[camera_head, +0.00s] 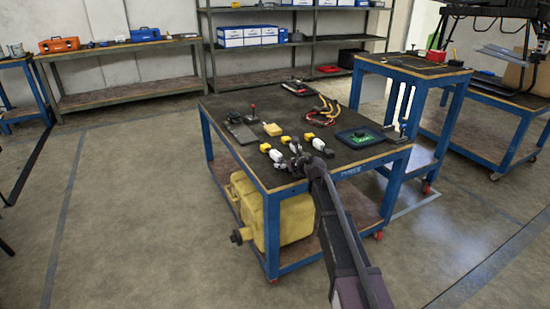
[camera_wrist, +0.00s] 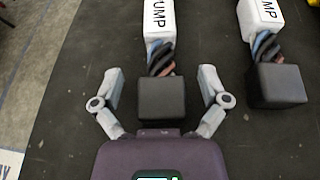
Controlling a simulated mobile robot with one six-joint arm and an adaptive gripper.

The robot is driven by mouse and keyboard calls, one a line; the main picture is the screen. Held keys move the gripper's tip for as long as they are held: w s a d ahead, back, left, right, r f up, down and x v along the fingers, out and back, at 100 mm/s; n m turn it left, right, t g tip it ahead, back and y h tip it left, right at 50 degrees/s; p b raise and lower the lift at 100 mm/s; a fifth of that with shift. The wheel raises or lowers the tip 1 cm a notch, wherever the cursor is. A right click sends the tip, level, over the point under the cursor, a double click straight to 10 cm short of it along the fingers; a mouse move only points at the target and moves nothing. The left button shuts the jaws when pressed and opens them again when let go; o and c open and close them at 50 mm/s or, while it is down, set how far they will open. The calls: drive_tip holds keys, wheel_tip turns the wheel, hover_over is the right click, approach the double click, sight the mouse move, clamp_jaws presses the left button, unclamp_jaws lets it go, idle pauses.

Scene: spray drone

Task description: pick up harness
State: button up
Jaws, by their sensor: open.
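Two short harnesses lie on the dark table top. Each has a white block lettered "UMP", twisted dark, red and blue wires, and a black block. In the wrist view the left harness (camera_wrist: 160,62) runs straight ahead, its black block between the fingers of my gripper (camera_wrist: 162,84). The fingers are open, one on each side, with a visible gap to the block. The right harness (camera_wrist: 268,45) lies outside the right finger. In the head view the left harness (camera_head: 275,155) and right harness (camera_head: 318,144) show yellow far ends near my gripper (camera_head: 296,162).
The blue-framed table (camera_head: 232,168) also holds a bundle of orange and red cables (camera_head: 324,110), a green-faced tray (camera_head: 360,137), a yellow block (camera_head: 272,129) and a dark plate (camera_head: 241,130). A yellow tank (camera_head: 250,210) sits on the lower shelf. Floor at left is clear.

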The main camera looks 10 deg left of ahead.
clamp_jaws()
drive_tip(key=shift+r, duration=0.2)
idle(0.3)
wheel_tip(320, 180, up, 3)
drive_tip(key=p, duration=0.3)
drive_tip(key=shift+p, duration=0.3)
drive_tip(key=s+d, duration=0.3)
drive_tip(key=s, duration=0.4)
drive_tip(key=s+d+r+p, duration=0.1)
drive_tip(key=s+d, duration=0.2)
drive_tip(key=s, duration=0.4)
drive_tip(key=shift+s+d+r, duration=0.25)
drive_tip(key=shift+d+r, duration=0.05)
drive_tip(key=shift+d, duration=0.1)
wheel_tip(320, 180, up, 31)
drive_tip(key=p, duration=3.2)
drive_tip(key=shift+r, duration=0.2)
